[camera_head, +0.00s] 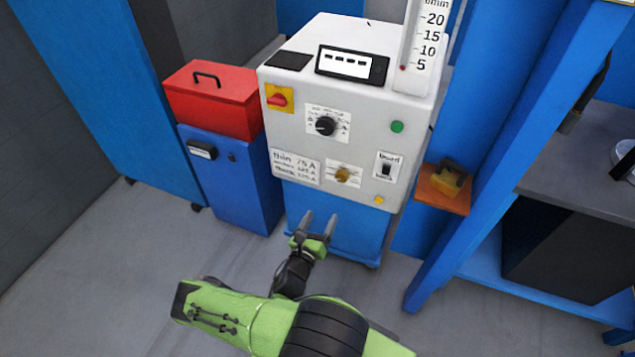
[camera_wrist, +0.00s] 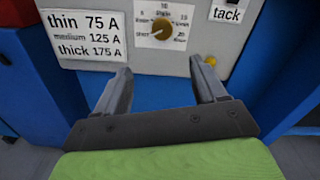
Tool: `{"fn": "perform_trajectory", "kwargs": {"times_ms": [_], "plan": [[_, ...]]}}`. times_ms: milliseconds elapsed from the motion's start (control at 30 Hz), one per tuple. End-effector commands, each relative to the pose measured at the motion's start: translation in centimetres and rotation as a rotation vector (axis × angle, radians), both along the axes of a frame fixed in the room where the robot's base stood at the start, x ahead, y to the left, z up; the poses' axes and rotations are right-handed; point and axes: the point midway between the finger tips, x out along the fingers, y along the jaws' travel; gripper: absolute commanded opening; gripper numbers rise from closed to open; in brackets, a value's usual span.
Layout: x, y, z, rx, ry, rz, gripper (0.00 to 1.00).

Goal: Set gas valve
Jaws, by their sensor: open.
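A grey-white machine cabinet (camera_head: 340,150) stands on a blue base. Its front carries a brass-coloured knob (camera_head: 342,175) on a white scale plate, low on the panel; the knob also shows at the top of the wrist view (camera_wrist: 161,28). A tall flow gauge (camera_head: 419,50) with marks 5, 10, 15, 20 stands at the top right, with a red ball (camera_head: 403,67) near the 5 mark. My gripper (camera_head: 318,226) is open and empty, below the brass knob and apart from it. In the wrist view the fingers (camera_wrist: 164,88) point towards the panel under the knob.
Also on the panel are a black knob (camera_head: 326,125), a red switch (camera_head: 277,97), a rocker switch (camera_head: 385,168) and a green button (camera_head: 396,127). A red box (camera_head: 213,100) stands left; a small orange shelf (camera_head: 443,190) and a blue post (camera_head: 500,150) stand right.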

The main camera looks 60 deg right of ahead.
Motion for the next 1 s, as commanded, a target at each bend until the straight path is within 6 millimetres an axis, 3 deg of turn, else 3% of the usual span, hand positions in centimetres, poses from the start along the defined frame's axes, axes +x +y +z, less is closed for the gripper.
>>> {"fn": "perform_trajectory", "kwargs": {"times_ms": [600, 767, 1000], "plan": [[2.1, -13.7, -0.1, 0.0, -0.011, -0.006, 0.71], [2.3, -15.0, 0.1, 0.001, -0.007, -0.005, 0.71], [2.3, -15.1, 0.2, 0.001, -0.006, -0.004, 0.71]]}}
